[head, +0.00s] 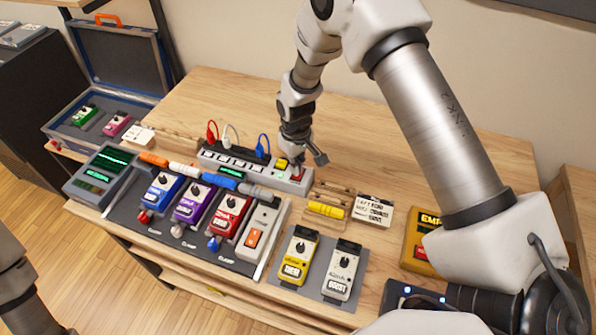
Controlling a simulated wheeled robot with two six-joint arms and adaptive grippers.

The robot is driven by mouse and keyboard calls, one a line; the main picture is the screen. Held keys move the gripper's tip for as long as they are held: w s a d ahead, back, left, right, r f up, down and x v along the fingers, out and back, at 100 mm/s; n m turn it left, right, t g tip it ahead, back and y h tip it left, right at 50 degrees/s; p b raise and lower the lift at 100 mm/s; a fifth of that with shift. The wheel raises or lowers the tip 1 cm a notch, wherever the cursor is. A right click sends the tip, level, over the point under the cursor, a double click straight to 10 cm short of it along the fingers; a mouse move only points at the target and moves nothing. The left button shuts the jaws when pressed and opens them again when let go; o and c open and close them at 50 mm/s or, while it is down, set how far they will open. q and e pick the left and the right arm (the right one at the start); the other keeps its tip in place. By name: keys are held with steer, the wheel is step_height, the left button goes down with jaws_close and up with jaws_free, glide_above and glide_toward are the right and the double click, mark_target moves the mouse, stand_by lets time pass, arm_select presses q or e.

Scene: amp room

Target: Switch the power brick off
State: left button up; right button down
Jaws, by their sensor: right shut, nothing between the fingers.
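The power brick (250,168) is a long pale grey box at the back of the pedalboard area. Red, white and blue plugs stand in its top. A small green display (231,172) is lit on its front. Its right end carries a yellow part (281,163) and a red switch (298,174). My right gripper (300,160) points down over this right end, shut and empty, close to the red switch. I cannot tell whether it touches the switch, and the fingers hide part of it. Only a piece of my left arm shows at the lower left; its gripper is out of view.
Blue, purple and red pedals (191,203) stand in a row before the brick, beside a grey pedal with an orange switch (254,237). Yellow and white pedals (298,257) stand nearer. An open case (112,90) is at left. Bare table (200,100) lies behind the brick.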

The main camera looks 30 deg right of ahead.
steer(key=shift+f+b, duration=0.5)
steer(key=shift+f, duration=0.4)
step_height(320, 180, up, 7)
steer(key=p, duration=0.5)
steer(key=shift+p, duration=0.35)
stand_by(0.5)
